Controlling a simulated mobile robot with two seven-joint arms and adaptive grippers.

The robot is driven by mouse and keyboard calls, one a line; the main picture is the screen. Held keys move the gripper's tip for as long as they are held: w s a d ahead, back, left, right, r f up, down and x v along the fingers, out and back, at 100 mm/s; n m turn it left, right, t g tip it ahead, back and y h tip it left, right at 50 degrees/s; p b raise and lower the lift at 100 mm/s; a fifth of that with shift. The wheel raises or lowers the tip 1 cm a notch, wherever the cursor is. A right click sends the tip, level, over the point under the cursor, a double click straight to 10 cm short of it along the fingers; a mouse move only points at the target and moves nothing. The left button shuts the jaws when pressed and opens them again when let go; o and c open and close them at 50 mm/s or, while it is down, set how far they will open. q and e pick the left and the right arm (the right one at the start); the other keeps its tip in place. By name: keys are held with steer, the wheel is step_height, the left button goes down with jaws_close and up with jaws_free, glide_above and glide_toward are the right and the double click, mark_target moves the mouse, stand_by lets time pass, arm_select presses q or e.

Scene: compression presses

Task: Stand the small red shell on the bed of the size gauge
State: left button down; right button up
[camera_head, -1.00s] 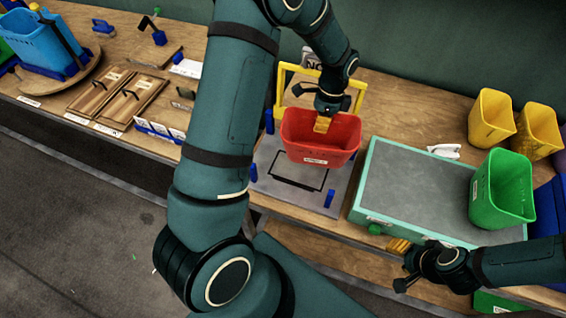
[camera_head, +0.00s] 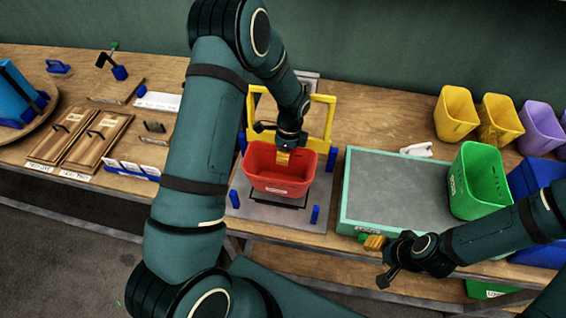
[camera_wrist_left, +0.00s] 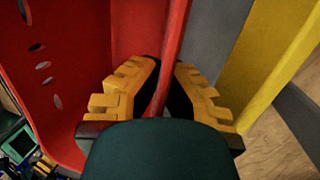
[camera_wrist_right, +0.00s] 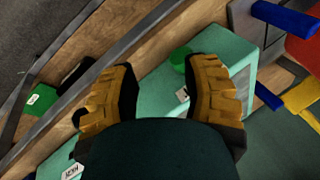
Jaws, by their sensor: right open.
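The small red shell (camera_head: 279,180) is an open-topped bin over the grey bed (camera_head: 238,212) of the size gauge, in front of its yellow frame (camera_head: 322,115). My left gripper (camera_head: 283,158) reaches down from above and is shut on the shell's wall. In the left wrist view the red wall (camera_wrist_left: 176,45) runs between its yellow fingers (camera_wrist_left: 168,85). The shell looks upright, above the black outline on the bed. I cannot tell whether its base touches the bed. My right gripper (camera_head: 378,262) is open and empty in front of the bench; it also shows in the right wrist view (camera_wrist_right: 160,80).
Blue posts (camera_head: 315,214) stand at the bed's corners. To the right is a teal-edged grey slab (camera_head: 390,190) with a green bin (camera_head: 478,182) on it. Yellow bins (camera_head: 455,113) stand behind. Wooden panels (camera_head: 95,140) lie at the left.

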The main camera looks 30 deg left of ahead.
mark_target(282, 168)
arm_select(q)
steer(key=x, duration=0.3)
steer(key=shift+w, duration=0.4)
steer(key=c, duration=1.1)
jaws_free()
steer(key=shift+f, duration=0.1)
steer(key=shift+c, duration=0.2)
steer(key=v, duration=1.2)
steer(key=shift+s+d, duration=0.15)
steer(key=shift+d, duration=0.05)
